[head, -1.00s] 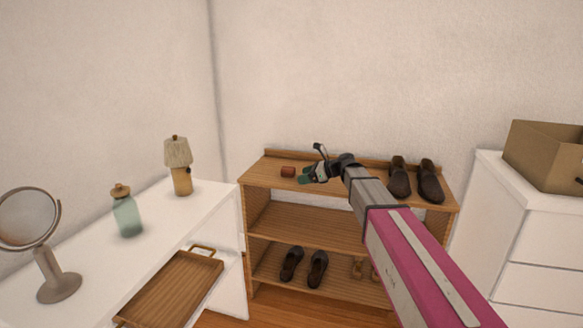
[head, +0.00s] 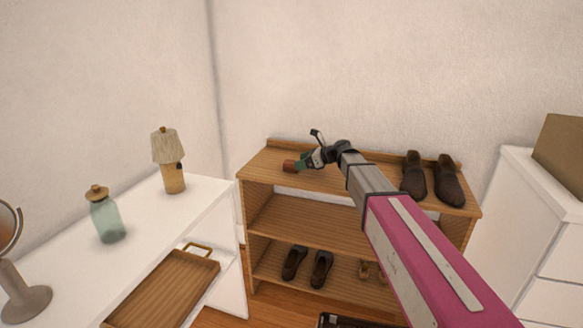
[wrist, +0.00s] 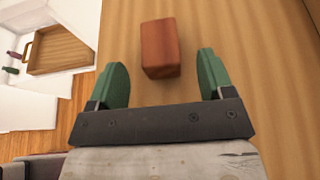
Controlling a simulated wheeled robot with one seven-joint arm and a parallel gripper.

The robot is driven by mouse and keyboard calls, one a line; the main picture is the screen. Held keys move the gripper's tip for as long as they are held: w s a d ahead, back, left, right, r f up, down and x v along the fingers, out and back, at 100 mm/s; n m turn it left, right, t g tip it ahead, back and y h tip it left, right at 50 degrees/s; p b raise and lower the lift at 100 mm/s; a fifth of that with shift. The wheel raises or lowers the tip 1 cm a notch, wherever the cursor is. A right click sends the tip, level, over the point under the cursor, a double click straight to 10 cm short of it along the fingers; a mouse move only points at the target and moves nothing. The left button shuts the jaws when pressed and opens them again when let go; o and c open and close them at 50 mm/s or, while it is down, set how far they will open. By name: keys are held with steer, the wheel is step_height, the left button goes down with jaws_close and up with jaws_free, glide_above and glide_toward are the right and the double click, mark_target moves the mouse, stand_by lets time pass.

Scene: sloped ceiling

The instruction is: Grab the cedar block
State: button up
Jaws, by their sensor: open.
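The cedar block (head: 290,166) is a small reddish-brown block on the top board of the wooden shoe rack, towards its left side. In the wrist view the block (wrist: 160,48) lies just ahead of and partly between the green fingertips of my gripper (wrist: 163,75). The fingers are apart, with a gap on each side of the block. In the head view my gripper (head: 301,163) is right beside the block at its right, and the fingertips partly overlap it in the picture.
The wooden rack (head: 262,170) also carries dark shoes (head: 414,178) at the right of its top board. White drawers (head: 508,230) stand at right.

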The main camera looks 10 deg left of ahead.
mark_target(291, 162)
steer(key=shift+x, duration=2.7)
steer(key=c, duration=1)
